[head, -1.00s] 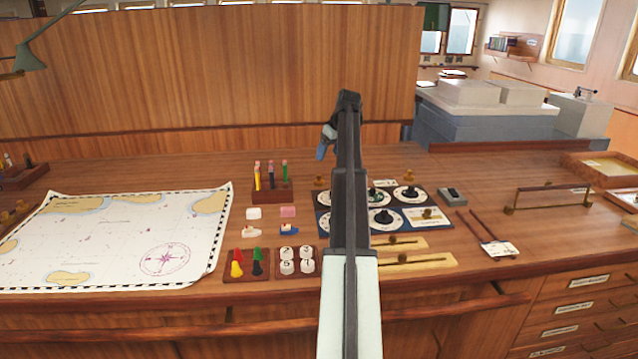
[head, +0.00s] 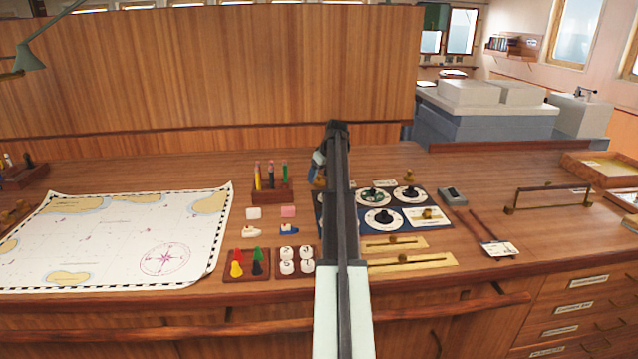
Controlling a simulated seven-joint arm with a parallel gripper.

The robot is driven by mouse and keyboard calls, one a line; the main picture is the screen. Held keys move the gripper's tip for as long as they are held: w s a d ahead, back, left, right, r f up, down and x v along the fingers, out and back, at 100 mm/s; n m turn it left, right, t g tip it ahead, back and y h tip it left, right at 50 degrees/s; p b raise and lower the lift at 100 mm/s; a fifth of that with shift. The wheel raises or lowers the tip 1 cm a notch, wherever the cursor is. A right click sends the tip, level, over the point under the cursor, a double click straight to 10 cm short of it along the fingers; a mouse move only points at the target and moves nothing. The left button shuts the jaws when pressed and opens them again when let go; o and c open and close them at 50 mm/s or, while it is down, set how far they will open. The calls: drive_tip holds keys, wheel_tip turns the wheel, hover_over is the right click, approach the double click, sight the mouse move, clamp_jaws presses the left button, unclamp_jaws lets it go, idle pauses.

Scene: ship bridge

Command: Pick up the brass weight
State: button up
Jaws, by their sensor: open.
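A small brass knob-shaped piece (head: 320,183) stands on the desk behind the dial panel's left end, partly covered by my arm. A similar brass piece (head: 408,175) stands behind the panel's right part. I cannot tell for sure which is the brass weight. My gripper (head: 317,166) is at the far end of my arm, just above the left brass piece in the picture. It is open, and I see nothing held in it. The gap between its fingers is mostly hidden, and I cannot tell whether it touches the piece.
A pen holder (head: 272,191) stands left of my gripper. The dial panel (head: 357,221) and brass slider plates (head: 410,262) lie to the right, partly behind my arm. A chart (head: 120,235) covers the left desk. A wooden partition (head: 210,75) rises behind.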

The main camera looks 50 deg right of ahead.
drive_tip(key=shift+x, duration=0.85)
drive_tip(key=shift+c, duration=0.3)
drive_tip(key=c, duration=1.2)
